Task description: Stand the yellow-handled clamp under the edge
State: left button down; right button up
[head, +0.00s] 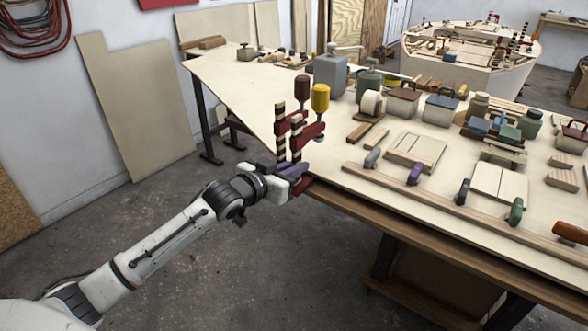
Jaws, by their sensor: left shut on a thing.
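The yellow-handled clamp (320,98) stands upright at the left front corner of the plywood-topped table (240,95). It has a red arm and a dark banded bar. My left gripper (291,177) is shut on the lower part of this clamp, at the table edge. Its fingers and the clamp's lower end overlap, so the exact contact is hard to see. A red piece shows low beside the fingers. Whether the clamp's lower jaw touches the underside of the table is hidden. My right gripper is not in view.
A similar clamp with a dark red handle (302,88) stands upright close behind and left. A long wooden strip (437,198) with several small clamps runs along the front edge. Jars, blocks and boxes crowd the table's middle. Open floor (200,270) lies left of the table.

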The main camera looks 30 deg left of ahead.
pick_arm(q)
jog(key=shift+w+d+r+b, duration=0.1)
jog(key=shift+w+b, duration=0.05)
jog(key=shift+w, duration=0.85)
jog(key=shift+w+d+r+b, duration=0.1)
jog(key=shift+w+b, duration=0.05)
jog(key=shift+w, duration=0.85)
jog(key=shift+p, duration=0.35)
jog(key=c, duration=1.8)
grip_release()
jog(key=shift+o, duration=0.2)
jog(key=shift+s+f, duration=0.1)
jog(key=shift+f, duration=0.15)
jog(key=v, duration=1)
jog(key=shift+s+r, duration=0.1)
jog(key=shift+r, duration=0.15)
